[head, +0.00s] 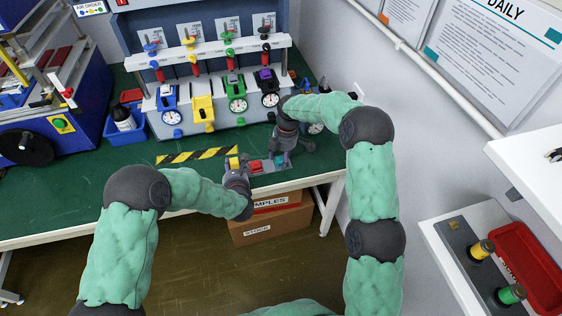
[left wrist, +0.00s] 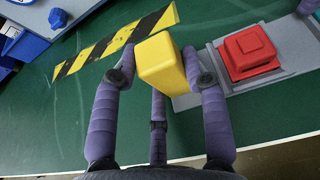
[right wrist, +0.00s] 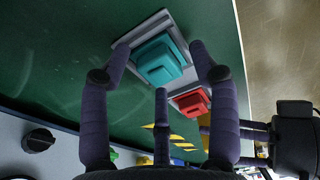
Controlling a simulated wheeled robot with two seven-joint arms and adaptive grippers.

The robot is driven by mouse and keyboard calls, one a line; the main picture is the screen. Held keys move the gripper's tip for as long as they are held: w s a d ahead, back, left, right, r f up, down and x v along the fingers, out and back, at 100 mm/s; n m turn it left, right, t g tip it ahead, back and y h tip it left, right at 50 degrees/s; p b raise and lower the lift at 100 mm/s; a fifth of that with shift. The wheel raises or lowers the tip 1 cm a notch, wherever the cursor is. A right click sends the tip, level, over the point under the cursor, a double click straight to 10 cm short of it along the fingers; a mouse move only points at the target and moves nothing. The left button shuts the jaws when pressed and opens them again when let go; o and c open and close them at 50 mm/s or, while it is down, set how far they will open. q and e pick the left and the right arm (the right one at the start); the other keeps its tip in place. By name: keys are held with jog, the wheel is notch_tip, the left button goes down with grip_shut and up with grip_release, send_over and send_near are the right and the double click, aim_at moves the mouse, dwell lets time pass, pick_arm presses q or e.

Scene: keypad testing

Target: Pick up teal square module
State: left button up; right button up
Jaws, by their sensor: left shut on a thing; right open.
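The teal square module (right wrist: 160,58) sits on a grey plate in the right wrist view, and in the head view it shows at the bench's front edge (head: 281,159). My right gripper (right wrist: 150,72) is open, with its fingers on either side of the teal module; I cannot tell if they touch it. A red square module (left wrist: 249,53) sits beside it on the grey plate (left wrist: 296,68). My left gripper (left wrist: 162,72) is shut on a yellow block (left wrist: 158,58) at the left end of the plate. In the head view my left gripper (head: 237,168) is left of the red module.
Yellow-black striped tape (head: 197,155) lies on the green bench (head: 90,185) behind the plate. A panel of gauges and coloured valves (head: 205,100) stands at the back. A blue bin (head: 125,128) is at left. Cardboard boxes (head: 270,228) are under the bench.

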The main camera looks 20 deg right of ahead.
aim_at(281, 158)
jog(key=shift+f, duration=0.1)
jog(key=shift+c, duration=0.2)
jog(key=shift+s, duration=0.1)
jog(key=c, duration=1)
jog(key=shift+a+f, duration=0.1)
jog(key=shift+s, duration=0.1)
notch_tip(281, 158, up, 10)
jog(key=shift+r, duration=0.15)
jog(key=shift+w, duration=0.2)
